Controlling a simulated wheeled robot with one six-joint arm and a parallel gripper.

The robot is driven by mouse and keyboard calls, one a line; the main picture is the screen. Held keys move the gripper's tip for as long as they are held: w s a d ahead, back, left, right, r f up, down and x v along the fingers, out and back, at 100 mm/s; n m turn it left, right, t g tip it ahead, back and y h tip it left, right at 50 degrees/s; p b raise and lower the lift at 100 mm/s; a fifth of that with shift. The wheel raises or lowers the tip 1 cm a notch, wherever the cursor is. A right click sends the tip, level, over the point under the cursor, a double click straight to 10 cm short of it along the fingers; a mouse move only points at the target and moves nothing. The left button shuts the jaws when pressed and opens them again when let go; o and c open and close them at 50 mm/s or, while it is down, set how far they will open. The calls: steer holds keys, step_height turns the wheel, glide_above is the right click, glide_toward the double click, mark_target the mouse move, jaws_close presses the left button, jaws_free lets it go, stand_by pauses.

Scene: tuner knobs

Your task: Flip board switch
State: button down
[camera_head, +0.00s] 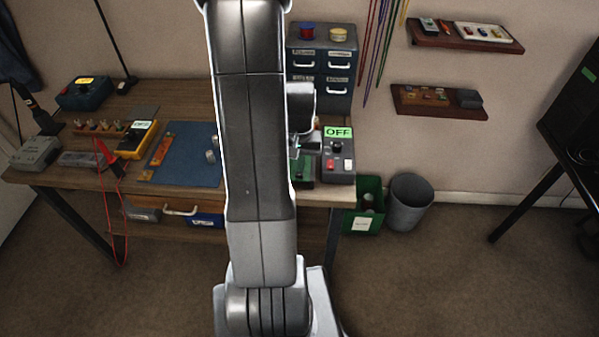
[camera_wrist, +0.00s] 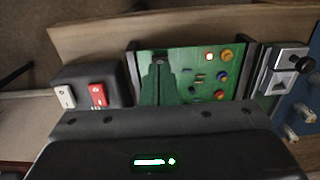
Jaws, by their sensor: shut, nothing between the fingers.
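The green circuit board (camera_wrist: 187,92) lies in the middle of the wrist view, between two dark side rails. It bears a small lit red-and-white part (camera_wrist: 209,56) and several round orange, blue and red parts on its right half. My gripper (camera_wrist: 158,62) is shut and empty, its narrow dark fingers over the left half of the board. Whether the fingertips touch the board cannot be told. They hide part of it, and a switch on it cannot be clearly made out. In the head view the board (camera_head: 303,172) shows only partly beside my arm, which covers much of the bench.
A dark box (camera_head: 338,165) with an OFF sign stands right of the board; its white and red rockers (camera_wrist: 98,95) show in the wrist view. A metal fixture (camera_wrist: 284,72) is on the board's other side. A blue mat (camera_head: 190,165) and drawer cabinet (camera_head: 321,75) are nearby.

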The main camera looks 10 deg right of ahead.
steer(key=shift+f+b, duration=0.7)
steer(key=shift+f, duration=0.15)
stand_by(0.3)
steer(key=shift+r+p, duration=2.65)
steer(key=shift+r, duration=0.95)
steer(key=shift+f, duration=0.2)
